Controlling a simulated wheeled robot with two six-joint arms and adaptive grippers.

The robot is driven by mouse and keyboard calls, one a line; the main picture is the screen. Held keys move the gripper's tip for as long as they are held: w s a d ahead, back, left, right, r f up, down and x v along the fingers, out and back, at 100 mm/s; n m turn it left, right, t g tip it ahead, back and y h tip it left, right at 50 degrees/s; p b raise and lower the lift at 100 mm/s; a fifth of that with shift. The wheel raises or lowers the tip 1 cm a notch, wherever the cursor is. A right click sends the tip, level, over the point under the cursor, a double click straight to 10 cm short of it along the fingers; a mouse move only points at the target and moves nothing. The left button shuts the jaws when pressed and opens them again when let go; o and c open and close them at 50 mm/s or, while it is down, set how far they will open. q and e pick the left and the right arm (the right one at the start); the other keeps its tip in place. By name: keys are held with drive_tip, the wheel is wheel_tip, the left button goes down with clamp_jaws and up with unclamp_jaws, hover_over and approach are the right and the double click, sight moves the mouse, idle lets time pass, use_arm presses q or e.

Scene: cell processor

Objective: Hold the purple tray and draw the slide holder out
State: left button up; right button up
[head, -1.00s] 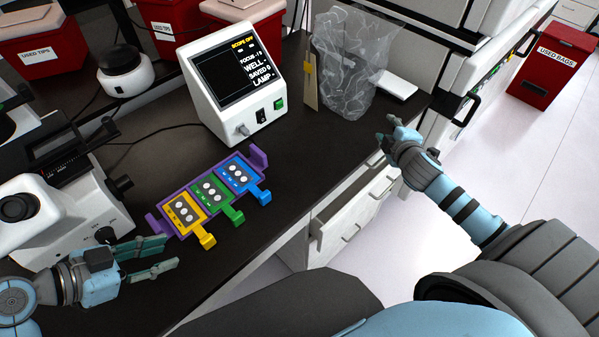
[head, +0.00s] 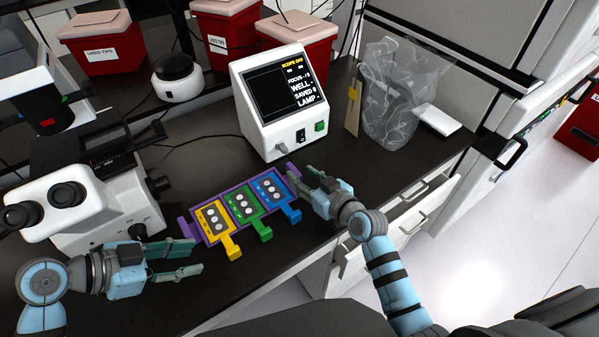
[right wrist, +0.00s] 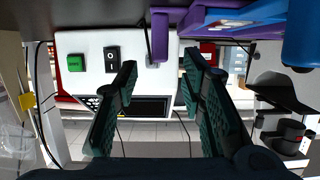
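The purple tray (head: 203,199) lies on the black bench, with a raised handle at each end. In it sit a yellow slide holder (head: 204,219), a green slide holder (head: 233,199) and a blue slide holder (head: 261,184), their tabs sticking out towards the front edge. My left gripper (head: 198,256) is open and empty, just front-left of the tray's left handle. My right gripper (head: 303,181) is open at the tray's right end. In the right wrist view, the purple handle (right wrist: 160,36) stands between and beyond the open fingers (right wrist: 160,77); no contact is clear.
A white scope monitor (head: 274,135) stands behind the tray. A microscope (head: 95,205) is at the left, close to my left arm. A clear bag (head: 395,95) stands at the back right. Red bins (head: 225,40) line the back. Open drawers (head: 385,225) stick out below the bench.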

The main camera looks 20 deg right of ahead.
sight(295, 170)
drive_tip(key=x, duration=0.3)
drive_tip(key=shift+w+a+f, duration=0.1)
drive_tip(key=shift+w, duration=0.15)
drive_tip(key=shift+c, duration=0.3)
drive_tip(key=c, duration=0.8)
clamp_jaws()
